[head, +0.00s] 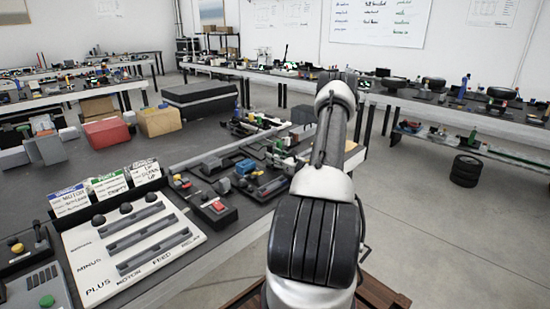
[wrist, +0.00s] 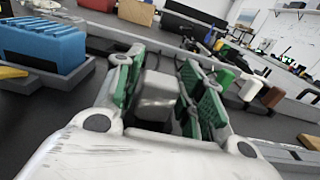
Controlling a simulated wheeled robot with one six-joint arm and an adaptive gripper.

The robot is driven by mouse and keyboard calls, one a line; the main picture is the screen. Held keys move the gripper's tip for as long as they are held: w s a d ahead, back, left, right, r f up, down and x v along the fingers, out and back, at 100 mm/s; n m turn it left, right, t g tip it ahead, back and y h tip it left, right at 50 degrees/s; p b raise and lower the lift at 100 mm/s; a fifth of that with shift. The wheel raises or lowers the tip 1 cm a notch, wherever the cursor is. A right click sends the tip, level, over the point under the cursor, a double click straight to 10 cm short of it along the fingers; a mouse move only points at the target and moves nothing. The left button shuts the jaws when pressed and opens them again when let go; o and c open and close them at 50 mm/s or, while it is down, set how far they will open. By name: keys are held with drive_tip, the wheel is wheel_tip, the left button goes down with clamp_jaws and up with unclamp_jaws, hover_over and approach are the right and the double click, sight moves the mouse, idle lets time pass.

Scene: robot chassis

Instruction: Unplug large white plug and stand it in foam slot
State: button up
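In the wrist view, my gripper (wrist: 160,75) has its two green-padded fingers spread apart. A pale grey-white block, which looks like the large white plug (wrist: 155,95), sits between the pads and nearly fills the gap. I cannot tell whether both pads touch it or whether it is seated in a socket. In the head view my arm stretches away from me, and its end and the plug cannot be made out. I cannot identify the foam slot with certainty in either view.
A blue ribbed block (wrist: 42,42) sits in a grey holder left of my gripper. In the head view, a white panel (head: 90,262) with dark strips, label cards (head: 108,185) and a red-topped device (head: 216,207) lie on the bench. Boxes (head: 107,132) stand farther back.

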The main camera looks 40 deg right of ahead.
drive_tip(key=shift+o, duration=0.8)
drive_tip(key=s, duration=0.8)
drive_tip(key=s+d, duration=0.1)
drive_tip(key=s, duration=0.3)
